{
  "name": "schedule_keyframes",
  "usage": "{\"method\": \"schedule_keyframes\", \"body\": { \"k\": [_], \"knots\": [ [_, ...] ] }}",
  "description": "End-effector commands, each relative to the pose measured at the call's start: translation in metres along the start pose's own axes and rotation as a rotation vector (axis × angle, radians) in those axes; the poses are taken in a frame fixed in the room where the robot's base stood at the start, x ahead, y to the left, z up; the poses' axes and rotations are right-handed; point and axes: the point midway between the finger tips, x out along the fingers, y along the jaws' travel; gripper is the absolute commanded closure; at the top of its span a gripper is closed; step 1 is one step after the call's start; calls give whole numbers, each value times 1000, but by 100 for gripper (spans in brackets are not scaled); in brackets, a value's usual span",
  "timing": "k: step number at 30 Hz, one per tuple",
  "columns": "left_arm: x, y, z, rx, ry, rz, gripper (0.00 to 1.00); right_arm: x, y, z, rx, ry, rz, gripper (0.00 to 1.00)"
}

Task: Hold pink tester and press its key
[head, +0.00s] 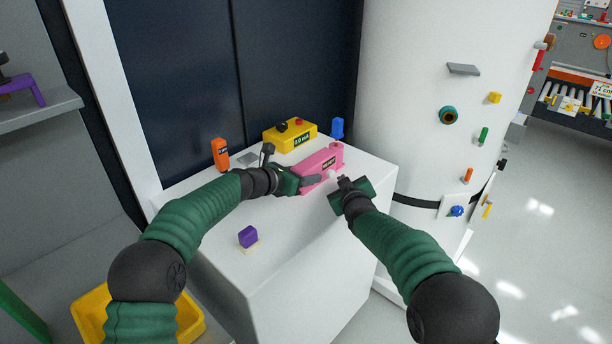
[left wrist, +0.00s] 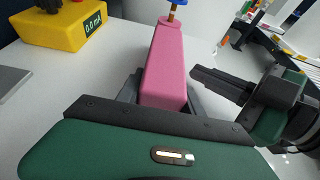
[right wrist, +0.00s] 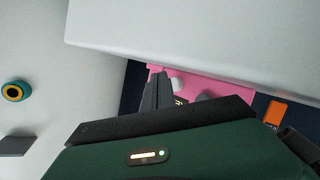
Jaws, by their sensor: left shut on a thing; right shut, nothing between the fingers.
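The pink tester (head: 322,160) lies on the white cabinet top, with a small dark display on its side. A white round key (head: 331,174) shows on its near side and also in the right wrist view (right wrist: 177,84). My left gripper (head: 306,182) is shut on the tester's near end; in the left wrist view its fingers lie on both sides of the pink body (left wrist: 165,65). My right gripper (head: 343,180) is shut and empty, its tips close to the key. Whether they touch it I cannot tell.
A yellow meter (head: 290,136) stands behind the tester, with an orange object (head: 220,154) left and a blue one (head: 337,128) right. A purple block (head: 248,236) sits near the cabinet's front edge. A white tank (head: 415,90) rises at the right.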

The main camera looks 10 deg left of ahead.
Motion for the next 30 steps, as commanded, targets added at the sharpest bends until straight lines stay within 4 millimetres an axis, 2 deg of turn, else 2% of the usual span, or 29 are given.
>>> {"method": "schedule_keyframes", "body": {
  "k": [30],
  "knots": [
    [0, 0, 0, 0, 0, 1, 100, 5, -4, -6, 0, 0, 0, 100]
  ]
}}
